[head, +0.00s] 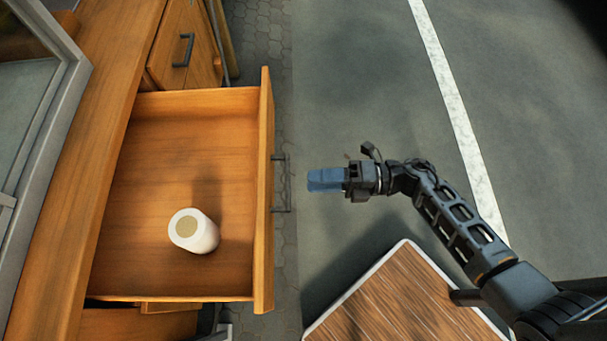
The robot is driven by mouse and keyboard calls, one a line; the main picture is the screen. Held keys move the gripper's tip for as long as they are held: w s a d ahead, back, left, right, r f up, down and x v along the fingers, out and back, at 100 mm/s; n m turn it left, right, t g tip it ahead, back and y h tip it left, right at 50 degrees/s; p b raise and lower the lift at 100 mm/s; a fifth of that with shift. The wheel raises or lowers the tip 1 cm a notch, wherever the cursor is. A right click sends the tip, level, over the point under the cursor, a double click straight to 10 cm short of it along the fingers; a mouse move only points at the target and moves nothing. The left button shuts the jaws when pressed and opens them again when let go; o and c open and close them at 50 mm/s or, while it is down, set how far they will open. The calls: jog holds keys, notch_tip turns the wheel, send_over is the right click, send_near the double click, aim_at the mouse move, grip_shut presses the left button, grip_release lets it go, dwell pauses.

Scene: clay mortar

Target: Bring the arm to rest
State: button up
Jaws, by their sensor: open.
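My gripper (326,180) is at the end of my arm, right of the open drawer's front. Its blue fingers point left toward the drawer handle (289,184), with a small gap between them in the picture. The gripper is open and holds nothing that I can see. My arm reaches in from the lower right. The clay mortar, a white round thing with a tan top (193,231), stands inside the drawer near its front-left part, well away from my gripper.
The wooden drawer (264,240) is pulled out from a wooden cabinet (80,150). A closed drawer with a dark handle (184,50) is above it in the picture. A wood-topped surface with a pale edge (400,305) lies below my arm. Grey floor is open at upper right.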

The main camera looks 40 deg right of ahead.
jog(key=shift+s+d, duration=0.2)
jog(key=shift+d, duration=0.1)
dwell(0.4)
jog(key=s+r+m+t+h, duration=0.2)
jog(key=s+r+m+h, duration=0.5)
jog(key=m, duration=0.7)
jog(key=s+r+m+t+h, duration=0.1)
jog(key=s+r+m+h, duration=0.6)
jog(key=s+r+m, duration=0.5)
notch_tip(320, 180, up, 3)
jog(key=shift+s+a+f+m+t, duration=0.15)
jog(key=shift+a+m+t, duration=0.25)
jog(key=shift+m, duration=0.8)
